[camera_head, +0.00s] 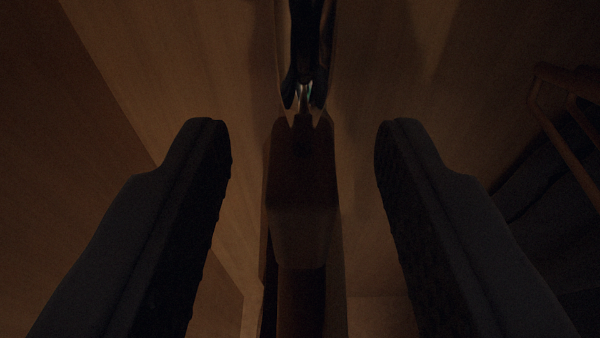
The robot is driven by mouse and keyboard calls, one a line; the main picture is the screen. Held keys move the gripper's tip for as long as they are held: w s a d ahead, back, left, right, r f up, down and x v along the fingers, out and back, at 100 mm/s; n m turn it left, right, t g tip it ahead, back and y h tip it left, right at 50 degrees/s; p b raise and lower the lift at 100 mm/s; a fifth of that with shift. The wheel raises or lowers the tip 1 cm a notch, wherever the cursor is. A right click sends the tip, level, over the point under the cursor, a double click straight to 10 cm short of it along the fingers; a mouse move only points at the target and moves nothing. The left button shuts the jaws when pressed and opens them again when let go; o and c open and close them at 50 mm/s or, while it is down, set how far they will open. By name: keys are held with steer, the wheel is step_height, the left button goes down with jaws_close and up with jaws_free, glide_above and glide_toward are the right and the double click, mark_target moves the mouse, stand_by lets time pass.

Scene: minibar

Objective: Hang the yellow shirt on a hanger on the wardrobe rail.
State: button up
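My gripper (303,137) is open, with one dark finger on each side of the picture and a wide gap between them. Between the fingers is a dark brown wooden piece, which looks like a hanger (302,165) seen end-on. It touches neither finger in the picture. A shiny metal part (306,45), perhaps the rail or a hook, runs down from the top edge to the wooden piece. No yellow shirt shows in this view.
Light brown wood panels (180,60) surround the gripper; the picture is very dark. At the right edge is a brown wooden bar frame (562,130) with something dark (545,195) behind it, too dim to name.

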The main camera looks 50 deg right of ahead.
steer(key=b+v, duration=0.1)
steer(key=v, duration=1.2)
steer(key=shift+s+a+f+b, duration=0.1)
steer(key=shift+a+b, duration=0.1)
steer(key=shift+b, duration=0.2)
steer(key=s+a+n+t+y, duration=0.2)
steer(key=s+a+n+y, duration=0.3)
steer(key=a, duration=1.1)
steer(key=s+a+r+n+t+y, duration=0.1)
steer(key=s+a+n+t+y, duration=0.2)
steer(key=a, duration=1.3)
steer(key=s+n+y, duration=0.2)
steer(key=s+y, duration=0.1)
steer(key=shift+s+a+t+y, duration=0.25)
steer(key=shift+a+t+y, duration=0.05)
